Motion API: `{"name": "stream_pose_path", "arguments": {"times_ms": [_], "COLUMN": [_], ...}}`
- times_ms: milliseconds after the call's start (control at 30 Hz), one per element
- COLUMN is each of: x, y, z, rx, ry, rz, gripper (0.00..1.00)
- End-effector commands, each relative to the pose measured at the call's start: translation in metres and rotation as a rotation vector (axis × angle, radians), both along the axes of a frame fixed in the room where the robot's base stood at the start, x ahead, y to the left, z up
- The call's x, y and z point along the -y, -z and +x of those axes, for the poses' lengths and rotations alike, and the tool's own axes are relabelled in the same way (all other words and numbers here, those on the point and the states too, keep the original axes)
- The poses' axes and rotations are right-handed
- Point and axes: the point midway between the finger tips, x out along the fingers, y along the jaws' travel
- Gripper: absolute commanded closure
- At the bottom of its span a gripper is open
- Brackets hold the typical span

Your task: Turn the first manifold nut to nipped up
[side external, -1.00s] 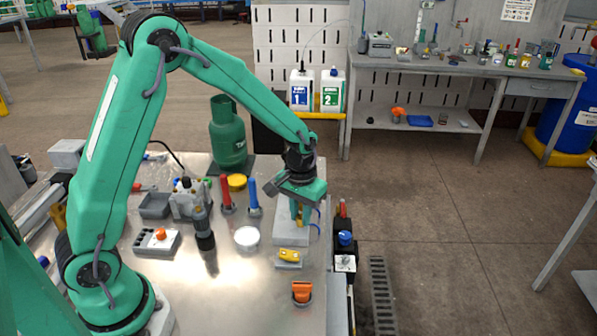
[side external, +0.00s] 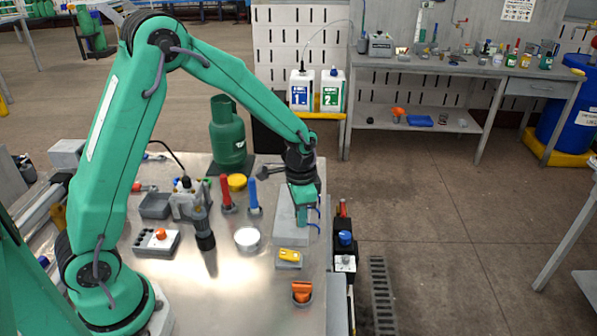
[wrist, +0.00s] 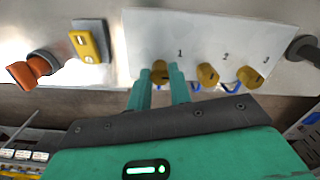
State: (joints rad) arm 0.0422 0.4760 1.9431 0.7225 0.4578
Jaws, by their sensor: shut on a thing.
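The white manifold block (wrist: 225,35) carries three brass nuts marked 1, 2 and 3. In the side external view the block (side external: 285,222) stands at the right edge of the bench, partly hidden by my gripper (side external: 303,216). In the wrist view my gripper (wrist: 161,76) has its two green fingers either side of the first nut (wrist: 159,70), shut on it. The finger body hides the nut in the side view. The second nut (wrist: 207,74) and third nut (wrist: 249,77) are clear of the fingers, to the right. I cannot read how tight the first nut is.
A yellow item on a grey plate (wrist: 90,45) and an orange-handled part (wrist: 30,70) lie left of the block. Blue tubes show by the nuts. On the bench stand a white tub (side external: 247,238), red and blue handles and a green cylinder (side external: 228,135).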

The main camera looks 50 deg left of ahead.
Motion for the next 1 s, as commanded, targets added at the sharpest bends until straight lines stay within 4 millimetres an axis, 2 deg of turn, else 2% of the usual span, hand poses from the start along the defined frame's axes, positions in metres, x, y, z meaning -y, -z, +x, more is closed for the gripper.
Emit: {"name": "stream_pose_path", "arguments": {"times_ms": [467, 500, 567, 600, 1000], "x": [0.0000, 0.0000, 0.0000, 0.0000, 0.0000], "y": [-0.0015, -0.0015, -0.0013, -0.0011, -0.0044], "z": [0.0001, 0.0000, 0.0000, 0.0001, 0.0002], "rx": [0.000, 0.000, 0.000, 0.000, 0.001], "ry": [0.019, 0.018, 0.018, 0.018, 0.018], "rz": [0.000, 0.000, 0.000, 0.000, 0.000], "gripper": [1.00, 0.72, 0.60, 0.58, 0.58]}}
